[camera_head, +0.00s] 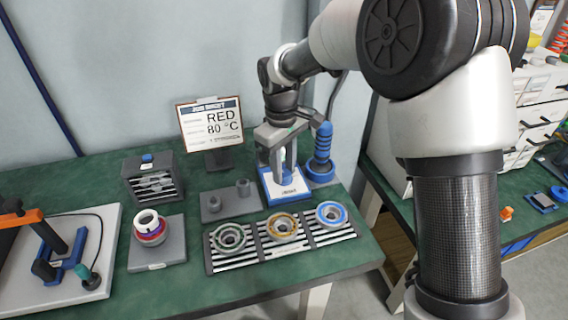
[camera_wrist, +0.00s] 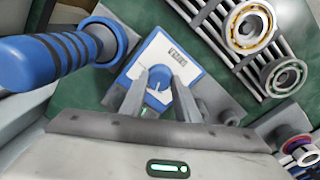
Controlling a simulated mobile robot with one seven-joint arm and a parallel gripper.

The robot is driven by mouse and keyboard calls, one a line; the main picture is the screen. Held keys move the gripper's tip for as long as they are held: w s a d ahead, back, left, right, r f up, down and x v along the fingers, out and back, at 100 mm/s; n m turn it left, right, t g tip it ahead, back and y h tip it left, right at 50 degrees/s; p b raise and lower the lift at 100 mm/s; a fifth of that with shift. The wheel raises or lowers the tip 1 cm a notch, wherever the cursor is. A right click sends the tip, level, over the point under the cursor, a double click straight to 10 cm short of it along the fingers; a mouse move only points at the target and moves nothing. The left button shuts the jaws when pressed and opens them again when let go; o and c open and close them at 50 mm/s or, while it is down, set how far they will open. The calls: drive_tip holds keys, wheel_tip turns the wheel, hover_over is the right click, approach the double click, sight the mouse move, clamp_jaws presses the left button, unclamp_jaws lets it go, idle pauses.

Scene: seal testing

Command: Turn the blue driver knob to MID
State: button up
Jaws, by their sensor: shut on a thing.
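The blue driver knob (camera_wrist: 158,98) stands on a blue base with a white dial plate (camera_wrist: 184,64). In the wrist view the knob sits between my two fingers. My gripper (camera_wrist: 161,84) points down over the base and is shut on the knob. In the head view my gripper (camera_head: 279,165) reaches down to the blue base (camera_head: 292,194), and the fingers hide most of the knob. The print on the plate is too small to read.
A blue ribbed handle (camera_head: 323,148) stands upright right of the base. Several ring bearings (camera_head: 284,227) lie on a slatted rack (camera_head: 330,240) in front. A grey block with two pegs (camera_head: 228,205) is left.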

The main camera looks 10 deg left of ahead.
drive_tip(key=m+p, duration=0.2)
drive_tip(key=m, duration=0.4)
drive_tip(key=shift+r+p, duration=0.1)
drive_tip(key=shift+p, duration=0.25)
drive_tip(key=m+p, duration=0.1)
drive_tip(key=m, duration=0.5)
drive_tip(key=shift+w+a+g+p, duration=0.1)
drive_tip(key=shift+g+p, duration=0.2)
drive_tip(key=shift+p, duration=0.1)
drive_tip(key=o, duration=1.1)
drive_tip(key=shift+c, duration=0.2)
wheel_tip(320, 180, up, 17)
drive_tip(key=p, duration=0.3)
drive_tip(key=shift+a, duration=0.35)
drive_tip(key=shift+r, duration=0.1)
